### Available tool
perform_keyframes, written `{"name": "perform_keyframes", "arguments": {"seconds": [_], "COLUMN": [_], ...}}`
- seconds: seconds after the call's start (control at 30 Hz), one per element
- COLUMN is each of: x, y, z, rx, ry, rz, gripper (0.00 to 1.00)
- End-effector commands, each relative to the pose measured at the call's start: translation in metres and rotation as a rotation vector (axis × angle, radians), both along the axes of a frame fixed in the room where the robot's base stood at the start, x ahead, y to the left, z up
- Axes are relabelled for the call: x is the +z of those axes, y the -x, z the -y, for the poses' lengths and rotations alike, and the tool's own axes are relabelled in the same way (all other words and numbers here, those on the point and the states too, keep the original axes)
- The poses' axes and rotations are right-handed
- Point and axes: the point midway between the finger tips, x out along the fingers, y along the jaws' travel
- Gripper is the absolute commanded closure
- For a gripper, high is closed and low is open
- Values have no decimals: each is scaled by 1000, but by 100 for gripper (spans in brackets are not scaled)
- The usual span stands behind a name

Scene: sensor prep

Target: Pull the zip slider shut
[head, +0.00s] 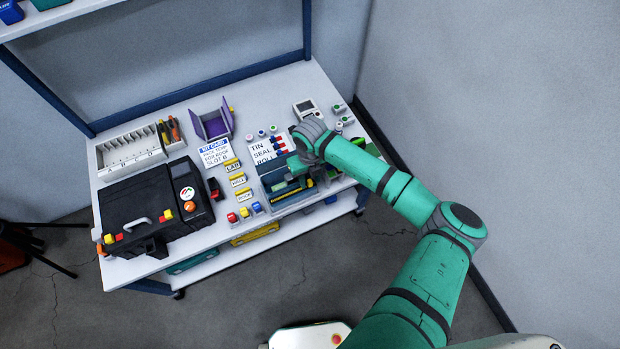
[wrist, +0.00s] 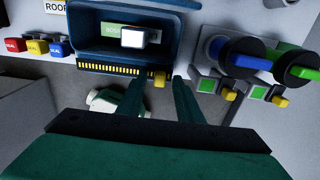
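The zip is a dark strip with yellow teeth (wrist: 110,69) along the near edge of a blue open-topped case (wrist: 84,40). Its yellow slider (wrist: 159,78) sits at the right end of the visible teeth. My gripper (wrist: 159,84) is open, with one dark green finger on each side of the slider; I see gaps between slider and fingers, and cannot tell its depth between them. A white block (wrist: 134,37) and a green label (wrist: 112,30) show inside the case. In the head view my gripper (head: 302,166) is over the case (head: 294,197) and hides part of it.
Red (wrist: 14,45), yellow (wrist: 37,47) and blue (wrist: 61,49) buttons stand left of the case. A black case (head: 150,205) fills the table's left.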

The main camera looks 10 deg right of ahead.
Motion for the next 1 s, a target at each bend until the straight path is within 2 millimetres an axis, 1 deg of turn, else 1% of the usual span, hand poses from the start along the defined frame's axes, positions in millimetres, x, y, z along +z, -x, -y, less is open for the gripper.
{"name": "perform_keyframes", "arguments": {"seconds": [0.1, 0.33, 0.37, 0.4, 0.47, 0.5, 0.77, 0.83, 1.0], "x": [-4, -4, -4, -4, -4, -4, -4, -3, -2], "y": [0, 0, 0, 0, 0, 0, 1, 2, 10], "z": [0, 0, 0, 0, 0, 0, -2, -10, -39], "rx": [0, 0, 0, 0, 0, 0, -5, -3, 5], "ry": [0, 1, 0, 0, 0, 1, 2, 2, -1], "rz": [0, 0, 0, 0, 0, 0, 0, 1, 5], "gripper": [67, 67, 74, 84, 98, 100, 100, 100, 100]}}
